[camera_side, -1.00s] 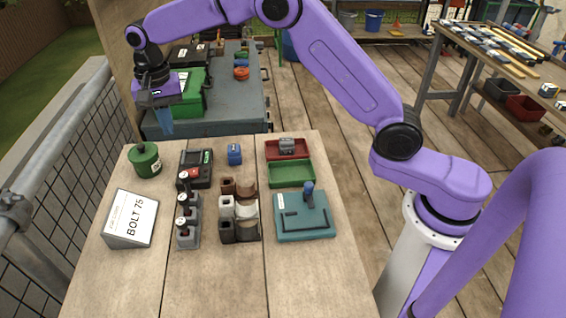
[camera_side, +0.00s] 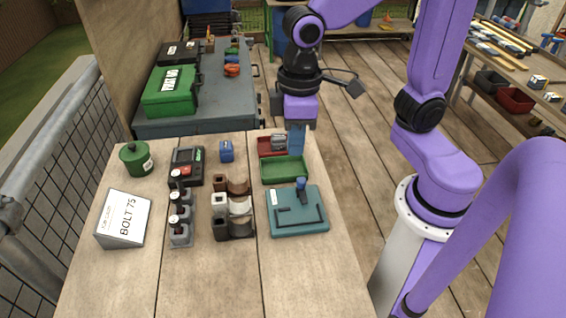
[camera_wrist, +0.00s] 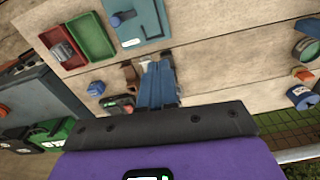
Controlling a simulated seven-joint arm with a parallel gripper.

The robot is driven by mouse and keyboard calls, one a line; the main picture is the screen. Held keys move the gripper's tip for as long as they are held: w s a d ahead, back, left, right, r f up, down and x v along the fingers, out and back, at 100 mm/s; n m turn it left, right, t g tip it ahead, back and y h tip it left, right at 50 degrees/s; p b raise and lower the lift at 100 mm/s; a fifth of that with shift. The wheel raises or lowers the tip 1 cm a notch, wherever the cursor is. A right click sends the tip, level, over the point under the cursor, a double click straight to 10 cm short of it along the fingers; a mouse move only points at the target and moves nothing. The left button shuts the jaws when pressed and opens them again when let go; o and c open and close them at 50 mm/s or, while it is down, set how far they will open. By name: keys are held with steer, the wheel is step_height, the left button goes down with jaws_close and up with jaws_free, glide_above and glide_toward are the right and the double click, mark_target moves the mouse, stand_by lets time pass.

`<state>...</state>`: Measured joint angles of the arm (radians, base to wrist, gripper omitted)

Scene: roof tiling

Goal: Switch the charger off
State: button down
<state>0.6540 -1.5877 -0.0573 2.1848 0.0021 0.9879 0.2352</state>
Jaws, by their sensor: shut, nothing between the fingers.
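The charger (camera_side: 187,165) is a dark box with a red button and a small green-marked panel, on the wooden bench in the side view. A dark box that appears to be the charger (camera_wrist: 119,104) also shows left of my fingers in the wrist view, partly hidden. Its switch state is too small to tell. My gripper (camera_side: 296,150) has blue fingers, shut and empty. It is at the bench's far right, by the red tray, well right of the charger. The fingers (camera_wrist: 158,85) also show together in the wrist view.
A blue block (camera_side: 227,151) is right of the charger. Knobbed grey holders (camera_side: 181,220) stand in front of it. A red tray (camera_side: 265,146), a green tray (camera_side: 284,169) and a teal board (camera_side: 297,220) are further right. A green pot (camera_side: 136,159) stands left.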

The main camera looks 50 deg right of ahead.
steer(key=c, duration=1.7)
jaws_free()
steer(key=s+d+n, duration=0.1)
steer(key=s+d, duration=0.1)
steer(key=s, duration=0.1)
steer(key=s+d+f+n, duration=0.1)
steer(key=s+d+n, duration=0.1)
steer(key=s, duration=0.1)
steer(key=s+d+f+n, duration=0.1)
steer(key=s+d, duration=0.2)
steer(key=shift+f, duration=0.1)
steer(key=shift+c, duration=0.2)
steer(key=o, duration=0.9)
steer(key=shift+s+d+f+n, duration=0.1)
steer(key=shift+s+n, duration=0.2)
steer(key=shift+o, duration=0.2)
steer(key=w+a+r+m, duration=0.1)
steer(key=w+a+r, duration=0.2)
steer(key=w+a, duration=0.8)
steer(key=m, duration=0.3)
glide_above(182, 172)
steer(key=w, duration=0.1)
step_height(182, 172, down, 5)
steer(key=f, duration=1.7)
steer(key=shift+w+a, duration=0.15)
steer(key=shift+a, duration=0.05)
steer(key=shift+r, duration=0.1)
